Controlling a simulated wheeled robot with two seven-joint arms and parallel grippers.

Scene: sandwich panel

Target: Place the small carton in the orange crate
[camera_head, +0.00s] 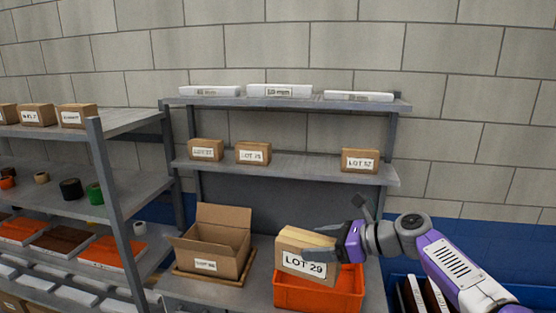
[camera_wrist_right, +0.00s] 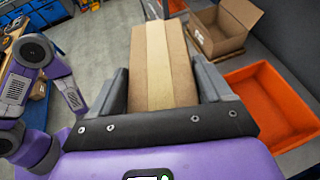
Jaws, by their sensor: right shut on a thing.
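The small carton (camera_head: 303,256) is brown with a label reading LOT 29. My right gripper (camera_head: 338,248) is shut on it. In the head view the carton shows in front of the orange crate (camera_head: 318,297) and hides part of it. In the right wrist view the carton (camera_wrist_right: 162,65) sits between the two fingers of my right gripper (camera_wrist_right: 165,85). There the orange crate (camera_wrist_right: 272,103) lies to the right of the carton, and its visible inside is empty. My left gripper is not in view.
An open cardboard box (camera_head: 215,247) stands left of the crate. A shelf (camera_head: 290,168) above holds several labelled cartons, and flat white packs lie on the top shelf (camera_head: 290,102). A side rack (camera_head: 100,205) with tape rolls and trays stands at left.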

